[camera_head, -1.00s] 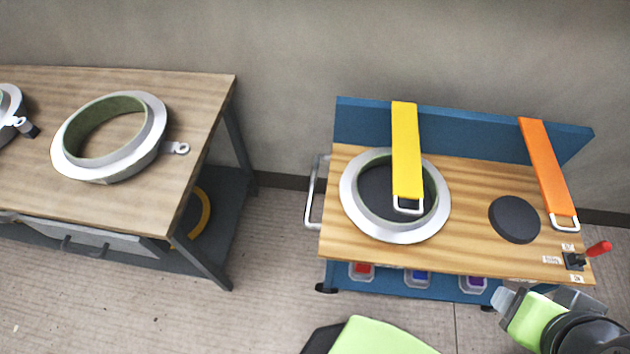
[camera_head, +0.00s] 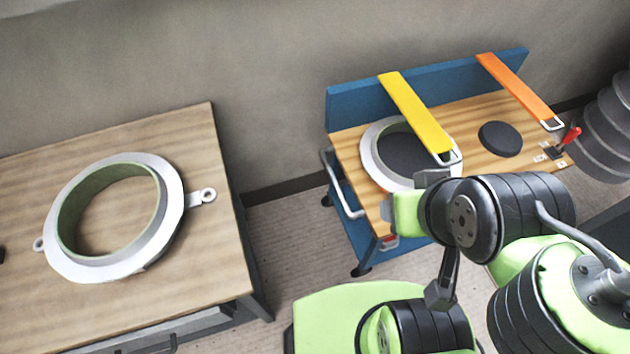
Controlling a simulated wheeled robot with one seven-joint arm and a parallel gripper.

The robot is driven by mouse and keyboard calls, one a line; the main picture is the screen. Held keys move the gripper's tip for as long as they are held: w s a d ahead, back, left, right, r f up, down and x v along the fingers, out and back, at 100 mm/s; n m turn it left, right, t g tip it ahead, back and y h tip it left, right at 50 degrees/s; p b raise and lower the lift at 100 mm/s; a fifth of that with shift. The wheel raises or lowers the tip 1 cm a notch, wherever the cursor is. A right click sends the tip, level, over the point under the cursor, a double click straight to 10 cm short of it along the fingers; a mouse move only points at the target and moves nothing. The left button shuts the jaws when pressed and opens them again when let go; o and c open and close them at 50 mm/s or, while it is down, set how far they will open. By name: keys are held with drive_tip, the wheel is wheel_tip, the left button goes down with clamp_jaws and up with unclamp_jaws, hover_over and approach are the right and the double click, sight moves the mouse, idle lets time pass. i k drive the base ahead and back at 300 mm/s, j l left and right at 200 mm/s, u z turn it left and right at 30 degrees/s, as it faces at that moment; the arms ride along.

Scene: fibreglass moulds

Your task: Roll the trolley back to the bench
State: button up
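The trolley (camera_head: 352,148) stands right of centre, with a wooden top, a blue back panel (camera_head: 345,108) and a white push handle (camera_head: 342,188) on its left end. The bench (camera_head: 215,245) with a wooden top is on the left. A floor gap separates the two. My gripper (camera_head: 388,212) is in front of the trolley's front left corner, close to the handle in the picture. I cannot tell whether it touches anything. Its fingers are seen from behind the arm, so their opening is unclear. My arm hides part of the trolley's front edge.
A ring mould (camera_head: 165,200) lies on the bench. On the trolley are another ring mould (camera_head: 372,160), a black disc (camera_head: 500,138), a yellow strap (camera_head: 415,110), an orange strap (camera_head: 515,88) and a red lever (camera_head: 571,137). Grey ribbed cylinders (camera_head: 605,135) stand at the right.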

sight(494, 133)
drive_tip(key=l+u, duration=0.1)
drive_tip(key=u, duration=0.35)
drive_tip(key=l+u, duration=0.15)
drive_tip(key=u, duration=0.3)
drive_tip(key=l+u, duration=0.15)
drive_tip(key=u, duration=0.35)
drive_tip(key=l+u, duration=0.15)
drive_tip(key=u, duration=0.3)
